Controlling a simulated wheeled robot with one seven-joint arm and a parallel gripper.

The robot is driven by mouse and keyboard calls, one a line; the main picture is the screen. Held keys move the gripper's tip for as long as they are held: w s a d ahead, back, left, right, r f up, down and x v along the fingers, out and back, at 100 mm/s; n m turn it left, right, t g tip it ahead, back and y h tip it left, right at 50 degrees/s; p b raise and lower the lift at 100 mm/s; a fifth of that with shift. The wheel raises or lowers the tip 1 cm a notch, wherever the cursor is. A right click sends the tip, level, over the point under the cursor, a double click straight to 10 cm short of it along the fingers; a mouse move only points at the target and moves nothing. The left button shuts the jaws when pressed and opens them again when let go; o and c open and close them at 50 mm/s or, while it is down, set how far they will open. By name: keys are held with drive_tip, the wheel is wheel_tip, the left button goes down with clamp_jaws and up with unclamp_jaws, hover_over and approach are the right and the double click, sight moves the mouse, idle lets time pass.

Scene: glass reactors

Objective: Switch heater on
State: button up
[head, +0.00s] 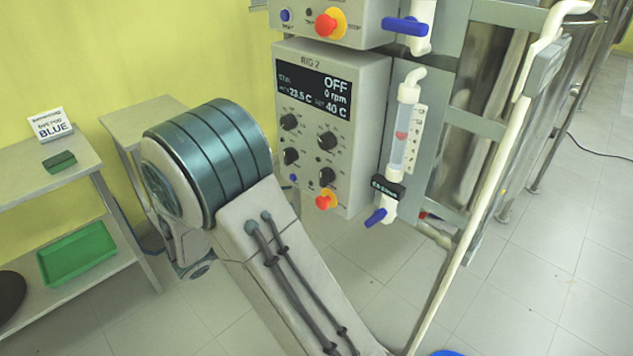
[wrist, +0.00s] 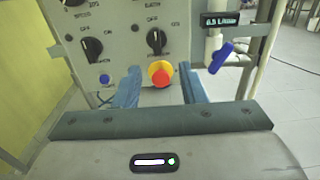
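The RIG 2 control box (head: 330,120) hangs at the centre of the head view. Its display (head: 314,92) reads OFF, 0 rpm, 23.5 C and set 40 C. Below are several black knobs, including a lower left knob (head: 290,156) and a lower right knob (head: 327,176). These also show in the wrist view, left (wrist: 91,46) and right (wrist: 156,41). Their labels are too blurred to tell which is the heater. My gripper (wrist: 160,76) is open and empty, its fingers either side of the red stop button (wrist: 161,76) in the picture; contact cannot be told. The head view does not show it.
A blue button (wrist: 104,79) sits left of the stop button. A flow tube with a blue valve handle (wrist: 221,57) stands right of the box. Another control box (head: 330,20) is above. A shelf with a green tray (head: 77,253) is at left.

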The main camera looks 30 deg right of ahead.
sight(321, 176)
drive_tip(key=x, duration=1.3)
drive_tip(key=shift+w+d+r, duration=0.1)
drive_tip(key=shift+w+d, duration=0.1)
drive_tip(key=shift+w, duration=0.3)
clamp_jaws()
